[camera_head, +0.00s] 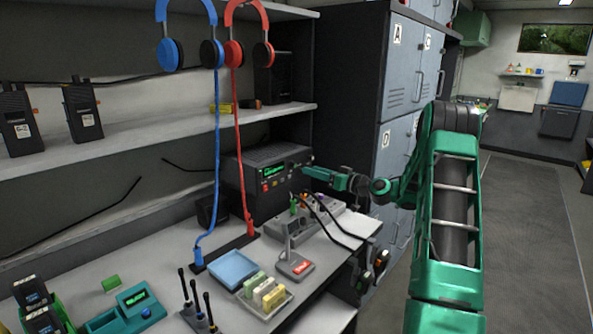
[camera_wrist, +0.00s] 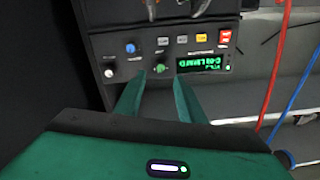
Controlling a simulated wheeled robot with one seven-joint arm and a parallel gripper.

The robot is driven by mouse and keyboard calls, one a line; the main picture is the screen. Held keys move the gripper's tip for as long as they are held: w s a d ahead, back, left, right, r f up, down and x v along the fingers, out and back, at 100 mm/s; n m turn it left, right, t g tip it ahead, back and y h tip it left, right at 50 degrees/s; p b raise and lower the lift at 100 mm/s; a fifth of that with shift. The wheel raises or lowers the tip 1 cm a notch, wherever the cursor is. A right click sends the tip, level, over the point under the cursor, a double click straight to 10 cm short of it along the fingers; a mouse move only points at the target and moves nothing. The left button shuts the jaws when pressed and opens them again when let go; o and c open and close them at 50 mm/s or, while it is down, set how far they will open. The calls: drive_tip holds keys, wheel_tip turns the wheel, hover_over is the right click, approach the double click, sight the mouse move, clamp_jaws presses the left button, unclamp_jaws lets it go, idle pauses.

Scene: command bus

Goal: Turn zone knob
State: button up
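A black radio unit (camera_head: 240,187) with a lit green display stands on the desk under the shelf. The wrist view shows its front panel upside down, with the display (camera_wrist: 205,61), a green knob (camera_wrist: 161,68), a blue knob (camera_wrist: 130,48) and a pale knob (camera_wrist: 109,73). The labels are too small to read, so I cannot tell which is the zone knob. My gripper (camera_wrist: 160,80) is open, its two green fingers pointing at the panel with the green knob between the fingertips. I cannot tell if they touch it. My gripper (camera_head: 308,171) also shows in the head view at the panel's right end.
A grey box with cables (camera_head: 320,207), a blue tray (camera_head: 232,269) and a small stand (camera_head: 295,266) occupy the desk. Grey lockers (camera_head: 400,75) stand behind my arm.

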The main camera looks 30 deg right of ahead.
sight(296, 165)
drive_tip(key=x, duration=0.7)
drive_tip(key=shift+w+a, duration=0.1)
drive_tip(key=shift+w, duration=0.25)
clamp_jaws()
